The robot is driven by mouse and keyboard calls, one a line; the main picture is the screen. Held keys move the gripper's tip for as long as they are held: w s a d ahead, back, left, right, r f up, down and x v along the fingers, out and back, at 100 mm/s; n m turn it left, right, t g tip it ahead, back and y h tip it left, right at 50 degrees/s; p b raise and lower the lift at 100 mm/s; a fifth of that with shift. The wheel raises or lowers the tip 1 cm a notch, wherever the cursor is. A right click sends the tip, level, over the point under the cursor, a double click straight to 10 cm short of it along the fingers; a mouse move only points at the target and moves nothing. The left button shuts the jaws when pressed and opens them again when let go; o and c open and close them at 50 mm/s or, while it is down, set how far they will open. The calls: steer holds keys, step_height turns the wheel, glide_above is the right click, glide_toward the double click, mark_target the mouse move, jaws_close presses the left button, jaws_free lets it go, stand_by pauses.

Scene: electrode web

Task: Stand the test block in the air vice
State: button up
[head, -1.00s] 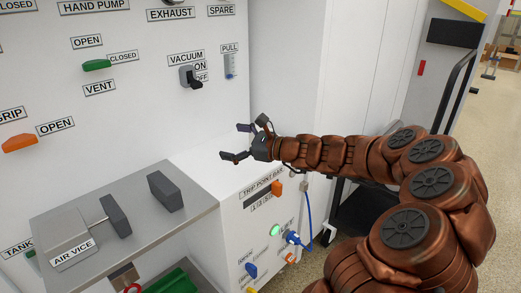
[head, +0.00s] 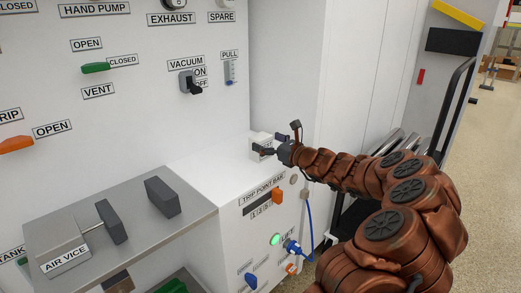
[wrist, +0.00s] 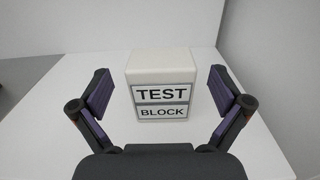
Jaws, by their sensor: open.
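The test block (wrist: 162,70) is a white box with a black-lettered label. It stands upright on the white cabinet top, ahead of my gripper in the wrist view. It also shows in the head view (head: 258,143), partly covered by my gripper. My gripper (wrist: 161,95) is open, with one finger on either side of the block's near face and visible gaps to it. In the head view my gripper (head: 268,151) is at the block's right side. The air vice (head: 72,246) is on the grey shelf at lower left. Its two dark jaws stand apart with an empty gap between them.
The grey metal shelf (head: 150,232) juts out in front of the labelled wall panel. The white cabinet (head: 215,165) has a trip point switch, a green light and a blue plug (head: 291,246) on its front. A black trolley frame (head: 452,100) stands at the right.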

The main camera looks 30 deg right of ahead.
steer(key=shift+x, duration=1.5)
steer(key=shift+r, duration=0.1)
steer(key=c, duration=1.6)
